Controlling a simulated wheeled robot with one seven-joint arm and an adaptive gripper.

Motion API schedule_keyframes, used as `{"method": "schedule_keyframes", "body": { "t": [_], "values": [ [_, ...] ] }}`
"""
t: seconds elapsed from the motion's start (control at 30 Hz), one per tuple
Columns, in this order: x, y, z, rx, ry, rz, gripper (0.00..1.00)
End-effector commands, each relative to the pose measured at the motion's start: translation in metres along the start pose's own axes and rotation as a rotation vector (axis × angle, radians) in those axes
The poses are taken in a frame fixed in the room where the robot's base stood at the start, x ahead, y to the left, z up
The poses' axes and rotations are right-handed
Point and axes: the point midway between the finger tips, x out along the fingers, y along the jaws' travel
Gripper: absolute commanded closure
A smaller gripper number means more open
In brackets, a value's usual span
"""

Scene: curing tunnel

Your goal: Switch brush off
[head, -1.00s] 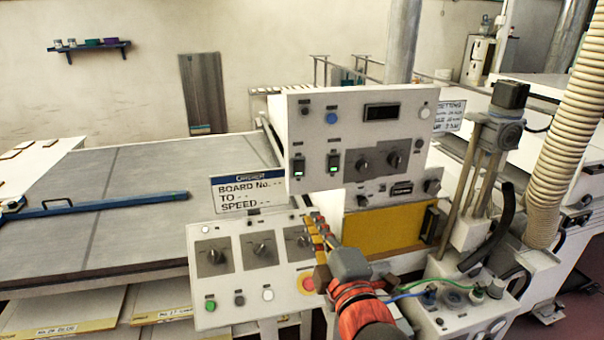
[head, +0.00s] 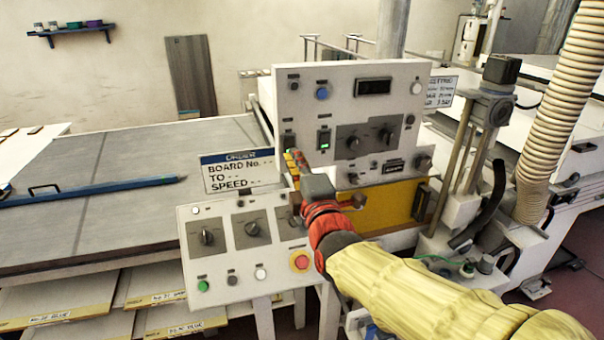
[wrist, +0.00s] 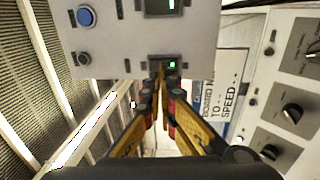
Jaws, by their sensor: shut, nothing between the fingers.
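The upper control panel (head: 300,105) carries two rocker switches side by side, with labels too small to read, so I cannot tell which is the brush switch. The right switch (head: 324,138) glows green. The left switch (head: 289,141) is partly hidden by my gripper in the head view. In the wrist view the left switch (wrist: 160,60) shows a green light, and the right switch (wrist: 158,6) is at the top edge. My gripper (head: 288,157) is shut and empty, its tips at the left switch's near edge (wrist: 160,74). I cannot tell whether they touch it.
A grey button and a blue button (head: 322,93) sit above the switches. A lower console (head: 215,275) with knobs and a red emergency button (head: 300,261) stands below. An order sign (head: 237,171) is left of my gripper. A corrugated hose (head: 555,120) stands right.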

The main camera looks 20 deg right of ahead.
Motion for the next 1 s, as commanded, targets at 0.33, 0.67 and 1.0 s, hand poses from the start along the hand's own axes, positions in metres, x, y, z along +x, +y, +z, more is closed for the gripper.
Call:
{"method": "schedule_keyframes", "body": {
  "t": [0.33, 0.67, 1.0],
  "values": [
    [0.030, 0.000, 0.000, 0.001, 0.000, 0.000, 1.00],
    [0.031, 0.000, 0.000, 0.001, 0.000, 0.000, 1.00],
    [0.038, 0.008, 0.000, 0.000, -0.001, -0.087, 1.00]
  ]
}}
